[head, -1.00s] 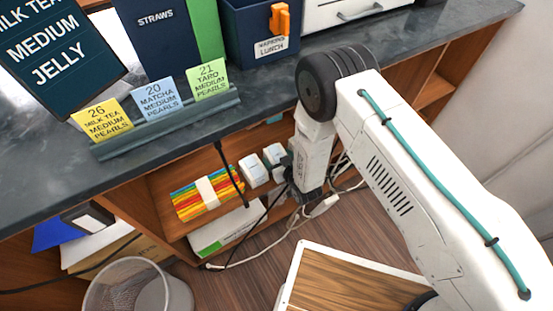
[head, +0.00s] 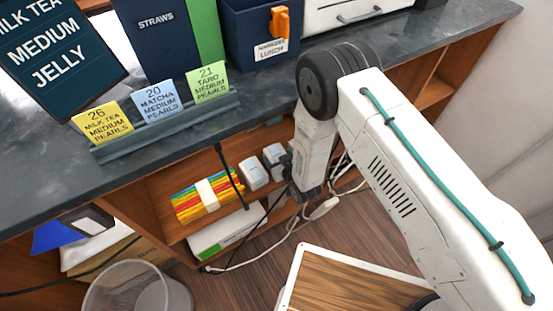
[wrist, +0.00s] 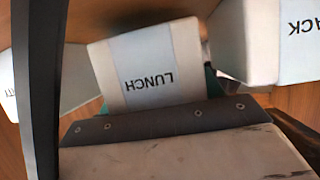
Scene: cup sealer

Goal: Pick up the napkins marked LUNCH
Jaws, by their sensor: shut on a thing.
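The white napkin pack marked LUNCH (wrist: 150,68) is close in front of my gripper in the wrist view, its lettering upside down. My gripper (wrist: 160,118) is shut on this pack; one dark finger edge crosses its near side. In the head view, my gripper (head: 292,168) reaches into the low shelf beside two white packs, one nearer (head: 254,173) and one farther (head: 273,154). Their lettering is not readable there, so I cannot tell which is LUNCH. My arm hides part of the shelf.
Another white pack ending in "ACK" (wrist: 290,35) stands at right in the wrist view. Banded colourful items (head: 205,195) lie left of the packs on the shelf (head: 160,195). Cables (head: 272,234) hang in front. The dark counter (head: 150,175) overhangs; a bin (head: 130,290) stands lower left.

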